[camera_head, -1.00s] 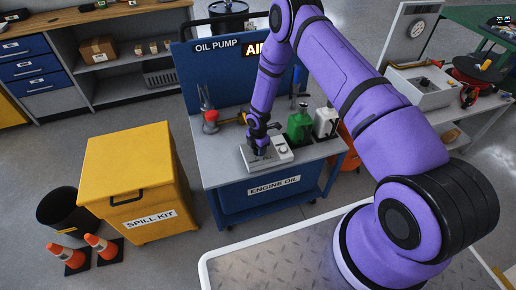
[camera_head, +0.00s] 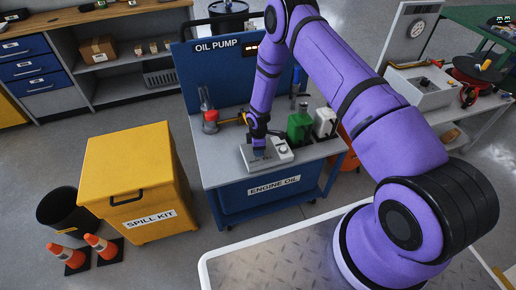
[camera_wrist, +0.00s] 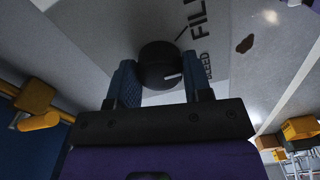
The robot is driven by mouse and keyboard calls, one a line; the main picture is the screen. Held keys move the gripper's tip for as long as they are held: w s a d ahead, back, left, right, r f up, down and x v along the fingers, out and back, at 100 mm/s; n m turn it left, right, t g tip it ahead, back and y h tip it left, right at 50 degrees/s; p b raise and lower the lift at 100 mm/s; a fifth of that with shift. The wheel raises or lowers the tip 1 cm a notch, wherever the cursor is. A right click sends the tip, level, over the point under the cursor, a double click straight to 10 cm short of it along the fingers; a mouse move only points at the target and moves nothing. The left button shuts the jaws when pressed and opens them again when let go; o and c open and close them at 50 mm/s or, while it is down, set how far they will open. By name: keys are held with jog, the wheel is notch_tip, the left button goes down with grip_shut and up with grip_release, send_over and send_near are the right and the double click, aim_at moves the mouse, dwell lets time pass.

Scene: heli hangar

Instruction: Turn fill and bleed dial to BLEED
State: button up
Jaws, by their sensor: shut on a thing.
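The fill and bleed dial (camera_wrist: 157,62) is a round black knob with a white pointer line, on a grey panel in the wrist view. The pointer aims right, toward the partly visible BLEED lettering (camera_wrist: 206,66). The larger FILL lettering (camera_wrist: 200,20) is above it, with a short line beside it. My gripper (camera_wrist: 160,78) has one blue finger on each side of the knob and is shut on it. In the head view my gripper (camera_head: 258,146) points down at the grey control box (camera_head: 281,153) on the blue cart; the dial is hidden there.
A yellow spill kit (camera_head: 135,185) stands left of the cart.

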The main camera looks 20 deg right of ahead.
jog(key=m, duration=0.3)
jog(key=shift+m, duration=2)
jog(key=o, duration=0.9)
notch_tip(320, 180, up, 11)
jog(key=shift+f, duration=0.1)
